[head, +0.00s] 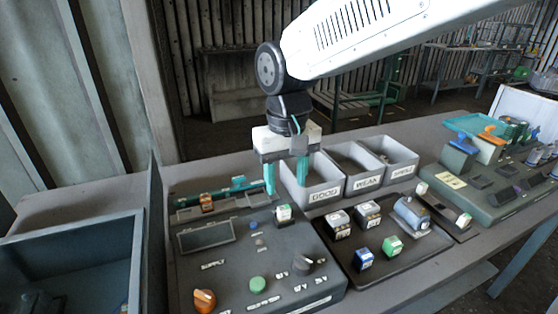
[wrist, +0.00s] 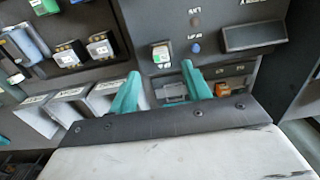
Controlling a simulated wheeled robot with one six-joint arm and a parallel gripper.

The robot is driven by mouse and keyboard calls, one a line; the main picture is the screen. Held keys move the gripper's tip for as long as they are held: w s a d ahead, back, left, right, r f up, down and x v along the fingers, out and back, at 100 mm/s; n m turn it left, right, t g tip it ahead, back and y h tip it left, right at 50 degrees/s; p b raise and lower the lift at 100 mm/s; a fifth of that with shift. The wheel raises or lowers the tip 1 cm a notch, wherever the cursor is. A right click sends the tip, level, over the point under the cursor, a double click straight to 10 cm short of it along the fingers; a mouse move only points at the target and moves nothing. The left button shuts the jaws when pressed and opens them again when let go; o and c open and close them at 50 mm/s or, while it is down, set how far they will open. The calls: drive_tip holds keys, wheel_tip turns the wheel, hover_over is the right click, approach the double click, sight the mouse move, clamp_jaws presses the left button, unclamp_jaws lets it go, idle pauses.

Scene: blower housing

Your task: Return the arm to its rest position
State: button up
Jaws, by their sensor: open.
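My gripper (head: 286,178) hangs from the white arm in the head view, over the back edge of the dark control panel (head: 262,270), just left of the GOOD bin. Its two teal fingers point down, stand apart and hold nothing. In the wrist view the gripper (wrist: 158,88) also shows open, with its fingers spread over the panel's edge. A small white and green block (head: 284,214) sits on the panel below the fingers; it also shows in the wrist view (wrist: 161,54), apart from the fingertips.
Grey bins labelled GOOD (head: 323,193) and WEAK (head: 369,184), plus a third, stand behind a dark tray (head: 350,240) holding several small blocks and a grey cylinder. A blue-grey crate (head: 70,235) is at left, with an upright wall beside the panel. Another station (head: 490,190) stands at right.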

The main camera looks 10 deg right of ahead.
drive_tip(key=s+d+r+m+t, duration=0.1)
drive_tip(key=s+d+m, duration=0.2)
drive_tip(key=s+d, duration=1.6)
drive_tip(key=shift+d+r+t, duration=0.3)
drive_tip(key=shift+d+r, duration=0.05)
drive_tip(key=shift+d, duration=0.4)
idle(0.4)
